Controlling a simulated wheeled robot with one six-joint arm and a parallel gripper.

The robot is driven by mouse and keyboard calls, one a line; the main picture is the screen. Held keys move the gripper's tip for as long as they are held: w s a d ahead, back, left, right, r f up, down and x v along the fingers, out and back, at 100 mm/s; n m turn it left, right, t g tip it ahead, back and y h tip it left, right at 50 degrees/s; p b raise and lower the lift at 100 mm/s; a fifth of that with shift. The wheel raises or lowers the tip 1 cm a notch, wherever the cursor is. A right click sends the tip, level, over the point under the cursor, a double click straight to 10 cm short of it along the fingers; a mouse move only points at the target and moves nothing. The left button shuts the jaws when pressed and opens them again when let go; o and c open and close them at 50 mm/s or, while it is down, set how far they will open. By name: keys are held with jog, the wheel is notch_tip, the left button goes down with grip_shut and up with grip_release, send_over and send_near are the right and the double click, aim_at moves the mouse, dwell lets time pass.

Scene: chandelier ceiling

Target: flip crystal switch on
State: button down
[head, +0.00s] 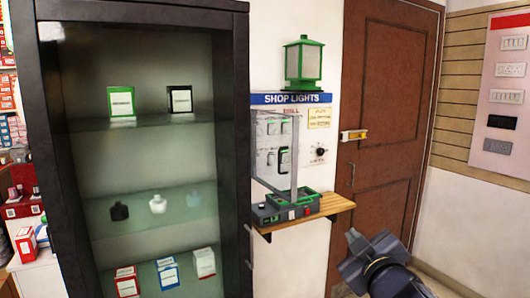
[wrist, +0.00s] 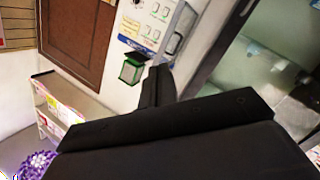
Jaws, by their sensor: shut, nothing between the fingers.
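A "SHOP LIGHTS" board (head: 292,99) hangs on the white wall in the head view, with several pale switches (head: 272,128) behind a clear-sided frame and a dark round knob (head: 320,152) at its right. The labels are too small to read, so I cannot tell which is the crystal switch or its position. The board also shows, tilted, in the wrist view (wrist: 137,32). My gripper (head: 358,248) is shut and empty at the lower right of the head view, apart from the board. Its dark fingers (wrist: 155,88) show in the wrist view.
A green lantern (head: 303,64) sits above the board. Below is a wooden ledge (head: 333,205) with a grey box (head: 285,210). A glass-shelved cabinet (head: 243,150) stands left. A brown door (head: 385,110) and another switch panel (head: 508,85) are right.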

jog(key=a+r+n+g+y, duration=0.1)
jog(key=a+r+n+y, duration=0.8)
jog(key=n+y, duration=0.15)
jog(key=s+a+n+g+y, duration=0.3)
jog(key=s+a+n+g, duration=0.3)
jog(key=n+g, duration=0.6)
jog(key=shift+s+a+y, duration=0.15)
jog(key=shift+s+y, duration=0.2)
jog(key=shift+s, duration=0.4)
jog(key=shift+r+n, duration=0.1)
jog(key=shift+n, duration=0.15)
